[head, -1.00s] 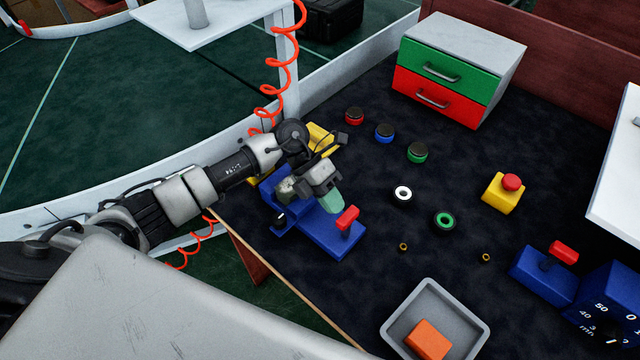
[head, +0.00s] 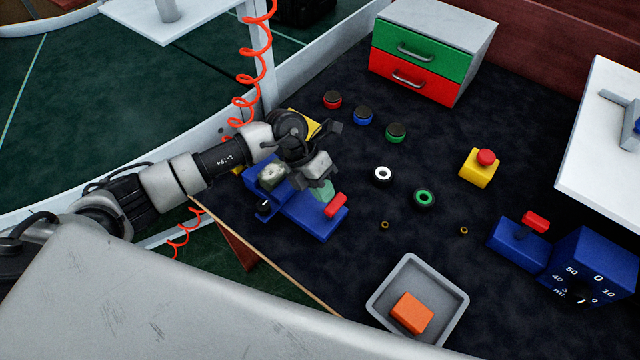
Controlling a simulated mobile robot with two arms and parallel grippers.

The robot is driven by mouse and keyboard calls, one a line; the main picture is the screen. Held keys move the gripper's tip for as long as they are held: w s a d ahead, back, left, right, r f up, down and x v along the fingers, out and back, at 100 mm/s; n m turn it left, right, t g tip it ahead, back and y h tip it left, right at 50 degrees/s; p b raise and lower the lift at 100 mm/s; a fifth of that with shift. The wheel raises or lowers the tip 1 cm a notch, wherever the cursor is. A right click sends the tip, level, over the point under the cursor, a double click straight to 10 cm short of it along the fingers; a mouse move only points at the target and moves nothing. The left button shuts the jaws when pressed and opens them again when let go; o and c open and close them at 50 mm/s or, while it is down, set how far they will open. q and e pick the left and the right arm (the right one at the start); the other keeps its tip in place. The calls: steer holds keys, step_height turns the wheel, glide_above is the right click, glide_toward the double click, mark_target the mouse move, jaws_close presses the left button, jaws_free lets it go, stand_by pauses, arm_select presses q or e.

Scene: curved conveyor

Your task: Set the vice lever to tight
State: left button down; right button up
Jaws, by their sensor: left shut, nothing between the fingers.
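A blue block with a red-topped lever (head: 335,205) stands near the left edge of the dark table. A second blue block with a red-topped lever (head: 535,221) stands at the right. The frame does not show clearly which one is the vice lever. My left gripper (head: 322,191) is shut and empty. Its pale green fingertips are just behind and left of the nearer red handle; I cannot tell whether they touch it. The gripper and wrist hide part of the blue assembly, which has a black knob (head: 264,207) at its left end. My right gripper is out of view.
A grey tray (head: 376,303) holds an orange block (head: 411,312). A blue timer (head: 595,262), a yellow block with a red button (head: 480,166) and a green-and-red drawer unit (head: 424,60) stand around. Several buttons and rings lie mid-table. A red coiled cable (head: 249,82) hangs behind my arm.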

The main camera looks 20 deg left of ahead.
mark_target(341, 205)
arm_select(q)
steer(key=d+y, duration=0.1)
steer(key=y+p, duration=0.1)
steer(key=s+d+t, duration=0.1)
steer(key=shift+d+r+y, duration=0.3)
steer(key=shift+d+y, duration=0.05)
steer(key=shift+y, duration=0.05)
steer(key=shift+s+d+f+t+y, duration=0.2)
steer(key=shift+d+f+t+y, duration=0.1)
steer(key=shift+d+y, duration=0.45)
steer(key=shift+t+y, duration=0.3)
steer(key=shift+y, duration=0.45)
steer(key=d+f+b, duration=0.1)
steer(key=s+d+f+b, duration=0.1)
steer(key=d+f+b, duration=0.1)
steer(key=d, duration=0.1)
steer(key=shift+s, duration=0.3)
steer(key=shift+d+f+b, duration=0.2)
steer(key=shift+b, duration=0.35)
steer(key=shift+s+f, duration=0.1)
steer(key=shift+s, duration=0.1)
